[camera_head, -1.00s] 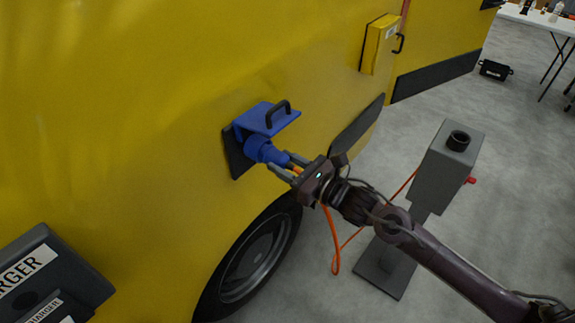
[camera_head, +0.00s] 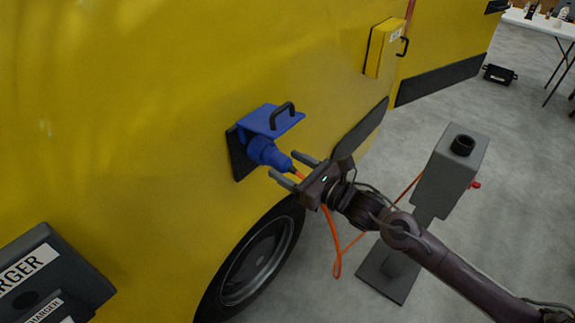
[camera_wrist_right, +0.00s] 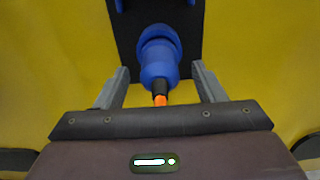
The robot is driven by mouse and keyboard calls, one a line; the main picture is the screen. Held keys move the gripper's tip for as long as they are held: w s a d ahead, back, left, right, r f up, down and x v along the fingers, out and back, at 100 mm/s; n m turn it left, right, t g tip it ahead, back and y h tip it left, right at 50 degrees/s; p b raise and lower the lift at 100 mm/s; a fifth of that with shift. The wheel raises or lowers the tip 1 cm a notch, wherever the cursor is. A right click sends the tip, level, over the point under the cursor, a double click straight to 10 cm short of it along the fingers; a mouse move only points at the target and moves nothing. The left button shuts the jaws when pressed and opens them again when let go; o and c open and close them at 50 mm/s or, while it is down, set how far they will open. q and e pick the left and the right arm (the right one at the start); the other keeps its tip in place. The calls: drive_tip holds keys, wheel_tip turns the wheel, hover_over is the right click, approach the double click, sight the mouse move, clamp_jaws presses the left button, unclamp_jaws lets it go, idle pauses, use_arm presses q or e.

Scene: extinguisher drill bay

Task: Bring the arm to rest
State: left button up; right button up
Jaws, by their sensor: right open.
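My right gripper (camera_head: 292,168) is open and empty just behind the blue plug (camera_head: 269,154). The plug sits in the socket under the raised blue flap (camera_head: 271,120) on the yellow vehicle's side. In the right wrist view the plug (camera_wrist_right: 159,62) lies ahead, between and beyond the two spread fingers (camera_wrist_right: 160,85), and they do not touch it. The orange cable (camera_head: 333,237) leaves the plug's rear, passes by the gripper and hangs in a loop. My left gripper is not in view.
The yellow vehicle (camera_head: 150,90) fills the left, with a wheel (camera_head: 258,262) below the socket. A grey post (camera_head: 450,165) stands on the floor right of my arm. A black charger box (camera_head: 60,265) is at lower left. A white table (camera_head: 540,22) stands far right.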

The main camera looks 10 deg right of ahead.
drive_tip(key=b+v, duration=0.1)
drive_tip(key=v, duration=0.4)
drive_tip(key=shift+s+d+f, duration=0.1)
drive_tip(key=shift+s+d, duration=0.1)
drive_tip(key=shift+s+d+b, duration=0.35)
drive_tip(key=shift+s+d, duration=0.05)
drive_tip(key=shift+s, duration=0.1)
